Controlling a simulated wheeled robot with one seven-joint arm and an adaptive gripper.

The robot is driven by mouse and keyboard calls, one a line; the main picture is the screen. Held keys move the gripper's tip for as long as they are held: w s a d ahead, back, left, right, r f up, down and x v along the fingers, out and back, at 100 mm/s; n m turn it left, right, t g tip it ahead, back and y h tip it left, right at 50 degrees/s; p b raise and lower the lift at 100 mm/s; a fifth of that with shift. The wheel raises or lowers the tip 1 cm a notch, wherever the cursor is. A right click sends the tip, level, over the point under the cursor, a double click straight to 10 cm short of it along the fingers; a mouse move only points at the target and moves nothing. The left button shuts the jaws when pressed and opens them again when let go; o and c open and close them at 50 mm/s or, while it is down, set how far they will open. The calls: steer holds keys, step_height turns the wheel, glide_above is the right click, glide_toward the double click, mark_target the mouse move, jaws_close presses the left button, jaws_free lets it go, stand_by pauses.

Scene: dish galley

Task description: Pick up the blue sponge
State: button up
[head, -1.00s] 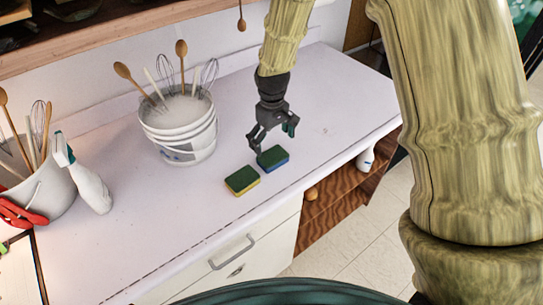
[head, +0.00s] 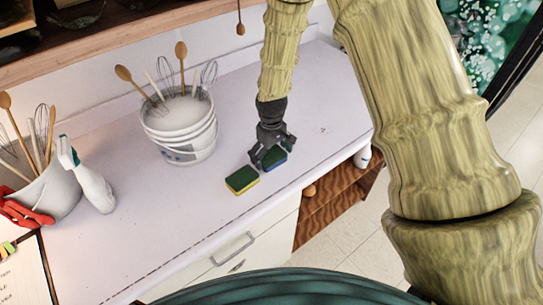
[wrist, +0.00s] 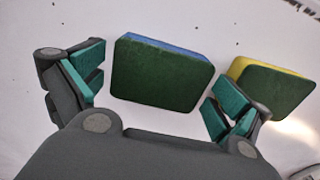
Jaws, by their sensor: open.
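The blue sponge (head: 275,158) lies on the white counter with its dark green scouring side up and its blue side below. In the head view my gripper (head: 269,160) is over it and hides part of it. In the wrist view the blue sponge (wrist: 160,73) shows between the two fingers of my open gripper (wrist: 150,103), with a gap on each side. A yellow sponge with a green top (head: 242,180) lies just to its left in the head view. It also shows in the wrist view (wrist: 270,85), beyond the right finger.
A white bucket (head: 182,140) with whisks and wooden spoons stands behind and left. A spray bottle (head: 93,187) and a second utensil bucket (head: 55,190) stand at the far left. The counter (head: 150,215) is clear in front and right. Drawers are below its edge.

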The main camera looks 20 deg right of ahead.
mark_target(273, 157)
steer(key=shift+f, duration=0.15)
steer(key=shift+c, duration=0.4)
steer(key=c, duration=0.5)
steer(key=shift+r+b, duration=0.6)
steer(key=shift+r, duration=0.05)
steer(key=shift+s+d+r+b, duration=0.1)
steer(key=shift+s+r+b, duration=0.1)
steer(key=shift+r+b, duration=0.25)
steer(key=shift+s+d+r+b, duration=0.1)
steer(key=shift+s+r+b, duration=0.1)
steer(key=shift+r+b, duration=0.25)
steer(key=s+d+r+b, duration=0.1)
steer(key=s+d+b, duration=0.1)
steer(key=s, duration=0.5)
steer(key=s+d+r+b, duration=0.1)
steer(key=s+d+b, duration=0.1)
steer(key=s, duration=0.5)
steer(key=shift+d, duration=0.9)
